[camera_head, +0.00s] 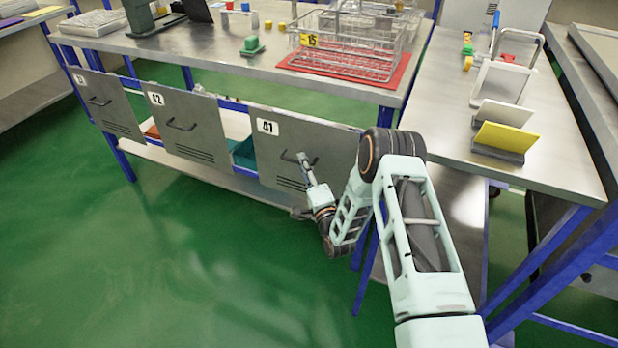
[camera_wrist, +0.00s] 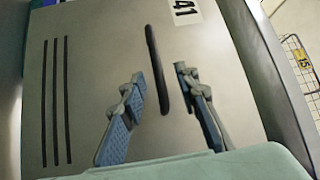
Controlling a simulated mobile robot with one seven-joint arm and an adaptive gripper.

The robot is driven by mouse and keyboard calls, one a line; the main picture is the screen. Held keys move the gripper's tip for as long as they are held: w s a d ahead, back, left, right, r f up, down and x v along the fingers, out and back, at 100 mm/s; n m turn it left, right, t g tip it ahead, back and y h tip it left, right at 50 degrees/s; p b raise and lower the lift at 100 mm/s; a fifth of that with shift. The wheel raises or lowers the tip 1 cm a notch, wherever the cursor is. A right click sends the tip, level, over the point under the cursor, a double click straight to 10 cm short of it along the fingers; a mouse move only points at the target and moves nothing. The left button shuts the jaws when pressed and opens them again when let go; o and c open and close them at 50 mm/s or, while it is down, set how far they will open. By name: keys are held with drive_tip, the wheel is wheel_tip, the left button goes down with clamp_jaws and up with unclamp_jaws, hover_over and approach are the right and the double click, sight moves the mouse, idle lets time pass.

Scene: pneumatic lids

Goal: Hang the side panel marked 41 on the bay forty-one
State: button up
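The grey side panel marked 41 (camera_head: 335,147) stands upright at the front of the bench, at the right end of a row of panels. It has a white number label, a dark bar handle and slanted vent slots. It also fills most of the wrist view (camera_wrist: 95,60). My gripper (camera_head: 304,162) is at the panel's handle. In the wrist view my open gripper (camera_wrist: 159,75) has one finger on each side of the dark handle (camera_wrist: 156,65), with visible gaps. My arm hides the panel's right part. I cannot tell whether its top edge is hooked on.
Panels marked 42 (camera_head: 188,125) and 43 (camera_head: 105,102) are to the left. A teal bin (camera_head: 243,153) shows between panels 42 and 41. A wire basket (camera_head: 350,45) on a red mat stands on the bench above. A side table (camera_head: 545,165) is at right. The green floor at left is clear.

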sight(298, 142)
drive_tip(key=shift+w+a+r, duration=0.1)
drive_tip(key=shift+w+a, duration=0.05)
drive_tip(key=shift+w, duration=0.3)
clamp_jaws()
drive_tip(key=shift+r, duration=0.2)
drive_tip(key=shift+r, duration=0.1)
drive_tip(key=shift+r+p, duration=0.55)
drive_tip(key=shift+r, duration=0.8)
